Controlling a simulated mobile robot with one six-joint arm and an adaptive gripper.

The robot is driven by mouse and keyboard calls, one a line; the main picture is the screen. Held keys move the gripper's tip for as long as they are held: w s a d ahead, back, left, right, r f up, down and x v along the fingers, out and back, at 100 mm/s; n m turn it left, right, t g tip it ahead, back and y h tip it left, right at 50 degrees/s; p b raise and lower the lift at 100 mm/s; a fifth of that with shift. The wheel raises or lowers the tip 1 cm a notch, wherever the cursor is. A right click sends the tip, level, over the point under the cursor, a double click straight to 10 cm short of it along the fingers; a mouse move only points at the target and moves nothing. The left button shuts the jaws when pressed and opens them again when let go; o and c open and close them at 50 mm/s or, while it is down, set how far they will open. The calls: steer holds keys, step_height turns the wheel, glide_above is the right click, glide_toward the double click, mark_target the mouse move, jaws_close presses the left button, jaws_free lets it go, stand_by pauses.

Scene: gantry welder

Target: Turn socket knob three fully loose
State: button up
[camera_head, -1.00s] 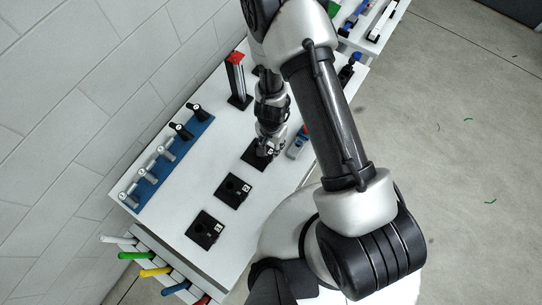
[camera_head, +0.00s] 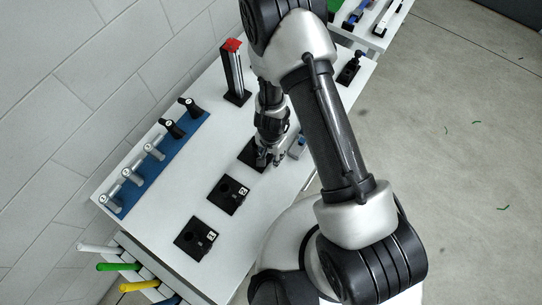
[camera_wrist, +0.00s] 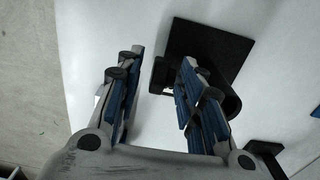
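Socket three, a black square base (camera_head: 247,153), lies on the white table as the farthest of a row of black sockets, partly hidden by my gripper (camera_head: 270,157). In the wrist view its black plate (camera_wrist: 205,45) is at upper right, with a dark round part (camera_wrist: 230,98) partly behind one finger. The knob's marking is not readable.
Socket two (camera_head: 228,195) and socket one (camera_head: 197,239) lie nearer. A blue rack (camera_head: 145,185) with several handled pieces runs along the wall side. A red-topped black post (camera_head: 233,72) stands behind. Coloured rods (camera_head: 118,267) stick out at the near left end.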

jaws_close()
stand_by(0.4)
stand_by(0.4)
steer(key=t+h, duration=0.1)
steer(key=t, duration=0.1)
steer(key=t+h, duration=0.1)
steer(key=shift+s+a+f+h, duration=0.1)
steer(key=shift+s+a+h, duration=0.2)
steer(key=shift+s, duration=0.05)
steer(key=t+h+b, duration=0.2)
steer(key=t, duration=0.1)
steer(key=shift+s+a+f, duration=0.1)
steer(key=shift+s+f, duration=0.05)
steer(key=shift+f, duration=0.05)
steer(key=shift+t+h+b, duration=0.45)
steer(key=shift+t+h, duration=0.05)
